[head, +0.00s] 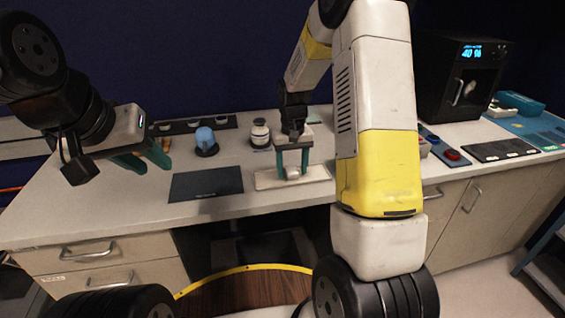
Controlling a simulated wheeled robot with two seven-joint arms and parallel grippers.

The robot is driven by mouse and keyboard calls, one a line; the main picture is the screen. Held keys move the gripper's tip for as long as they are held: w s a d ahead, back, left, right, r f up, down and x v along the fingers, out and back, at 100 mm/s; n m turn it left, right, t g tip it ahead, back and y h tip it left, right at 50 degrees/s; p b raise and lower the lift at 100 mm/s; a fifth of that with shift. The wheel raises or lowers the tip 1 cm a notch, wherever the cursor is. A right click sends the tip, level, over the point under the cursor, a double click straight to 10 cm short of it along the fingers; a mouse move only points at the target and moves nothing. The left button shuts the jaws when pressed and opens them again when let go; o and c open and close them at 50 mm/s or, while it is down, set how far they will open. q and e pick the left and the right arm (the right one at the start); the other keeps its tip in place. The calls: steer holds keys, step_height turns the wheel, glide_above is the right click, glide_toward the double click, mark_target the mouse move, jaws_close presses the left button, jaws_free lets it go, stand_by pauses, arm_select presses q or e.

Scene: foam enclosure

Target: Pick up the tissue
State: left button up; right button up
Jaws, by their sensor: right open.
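A small white crumpled piece that looks like the tissue (293,173) sits on a flat pale tray (318,171) near the front of the counter. My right gripper (292,170) points down over the tray. Its two teal fingers are apart, one on each side of the white piece. I cannot tell whether the fingers touch it. My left gripper (143,159) is at the left end of the counter, far from the tissue. Its two teal fingers are apart, with nothing visible between them.
A dark mat (206,184) lies left of the tray. Behind are a blue cup (205,138) on a dark base and a white jar with dark bands (260,134). A black oven-like machine (461,78) stands at the right. My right arm hides part of the counter.

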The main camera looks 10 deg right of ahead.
mark_target(293, 173)
jaws_close()
stand_by(0.4)
steer(key=shift+r, duration=0.55)
steer(key=r, duration=0.1)
steer(key=s+r, duration=0.1)
steer(key=shift+r, duration=0.3)
steer(key=s+r, duration=0.1)
steer(key=s, duration=1.4)
steer(key=shift+d+r, duration=0.15)
steer(key=shift+d, duration=0.1)
